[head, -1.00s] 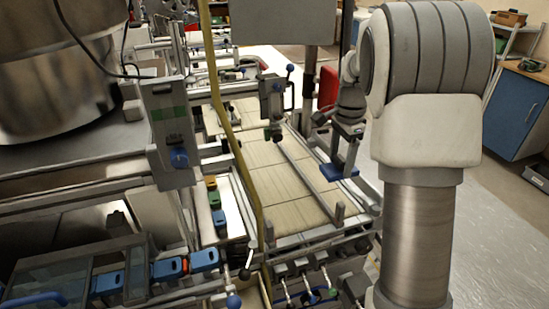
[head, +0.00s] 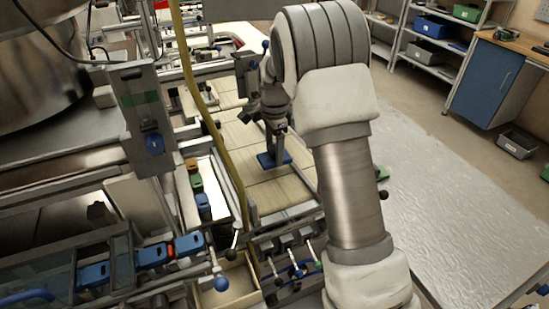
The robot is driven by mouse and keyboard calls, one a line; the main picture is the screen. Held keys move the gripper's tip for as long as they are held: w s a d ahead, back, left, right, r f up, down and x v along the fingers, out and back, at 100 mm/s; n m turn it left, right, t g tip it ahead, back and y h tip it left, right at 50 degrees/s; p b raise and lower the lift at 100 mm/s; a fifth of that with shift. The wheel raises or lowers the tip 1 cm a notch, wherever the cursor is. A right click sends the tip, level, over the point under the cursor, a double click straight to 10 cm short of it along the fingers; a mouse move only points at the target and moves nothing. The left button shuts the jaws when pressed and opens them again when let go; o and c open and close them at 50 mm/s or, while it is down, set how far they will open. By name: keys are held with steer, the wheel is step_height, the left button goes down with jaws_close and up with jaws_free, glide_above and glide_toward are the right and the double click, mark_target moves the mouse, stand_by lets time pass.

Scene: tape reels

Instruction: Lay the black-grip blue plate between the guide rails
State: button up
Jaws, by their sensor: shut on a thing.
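The blue plate (head: 267,161) hangs flat below my gripper (head: 275,122) in the head view. My gripper is shut on its upright grip, which is mostly hidden by the fingers. The plate is over the beige slatted bed (head: 265,195), near its middle. I cannot tell whether it touches the bed or is just above it. The bed's left side runs beside a yellow hose.
The yellow hose (head: 222,150) crosses in front of the bed's left side. Several coloured blocks (head: 196,183) stand in a channel to the left. A grey post with a blue knob (head: 154,143) rises further left. Levers (head: 298,268) stick out at the bed's front.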

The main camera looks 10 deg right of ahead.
steer(key=shift+f, duration=1.7)
steer(key=shift+f, duration=0.35)
steer(key=o, duration=1.3)
steer(key=shift+o, duration=0.2)
steer(key=shift+r, duration=0.15)
